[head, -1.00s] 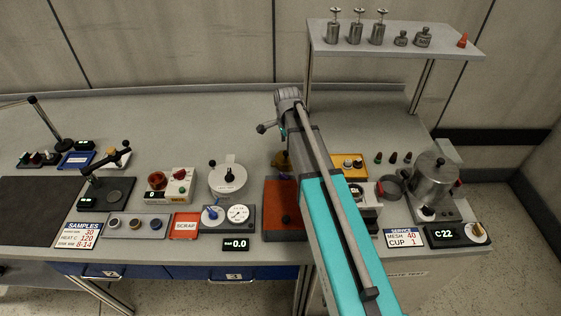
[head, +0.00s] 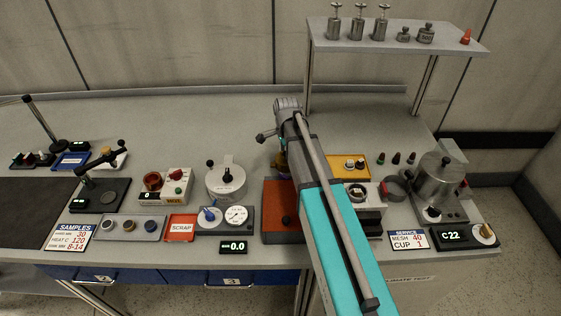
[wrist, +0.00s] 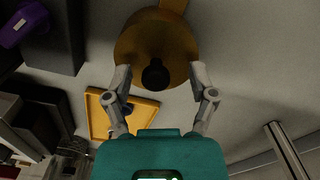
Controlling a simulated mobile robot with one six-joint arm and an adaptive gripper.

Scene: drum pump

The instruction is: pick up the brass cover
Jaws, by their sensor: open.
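The brass cover (wrist: 132,38) is a golden dome with a black knob at the top of the wrist view. In the head view only a sliver of it (head: 280,161) shows beside my arm, behind the red-brown block. My gripper (wrist: 160,73) is open and empty. Its two fingers point toward the cover, one on each side of the black knob. The fingertips appear close to the dome's near edge; I cannot tell whether they touch it. In the head view my arm hides the gripper.
A yellow tray (wrist: 92,113) lies left of my fingers in the wrist view. In the head view, the red-brown block (head: 280,205) and a white lidded pot (head: 226,178) stand close by. A shelf (head: 400,42) on posts rises behind right.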

